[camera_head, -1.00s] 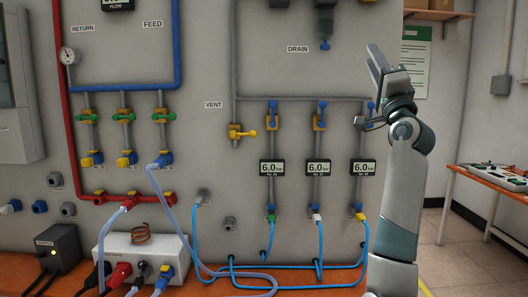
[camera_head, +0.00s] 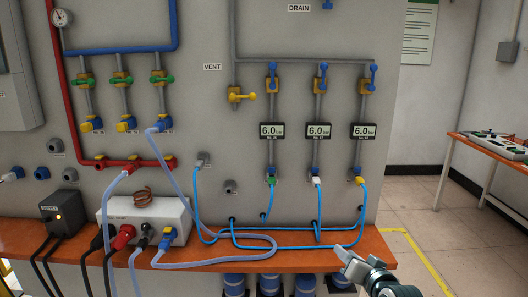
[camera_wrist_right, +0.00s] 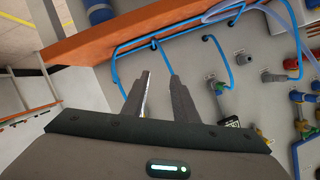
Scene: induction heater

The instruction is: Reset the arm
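My right gripper (camera_head: 348,262) is low at the bottom right in the head view, in front of the orange bench's front edge. In the right wrist view its two fingers (camera_wrist_right: 158,90) stand apart with nothing between them, so it is open and empty. The fingers point toward the bench edge and the blue hoses, and I see no contact. My left gripper is not in view.
A grey panel (camera_head: 215,120) carries valves, gauges and blue hoses (camera_head: 290,246). A white heater box (camera_head: 165,215) and a black supply box (camera_head: 62,215) stand on the orange bench (camera_head: 350,245). Floor on the right is clear up to a side table (camera_head: 485,148).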

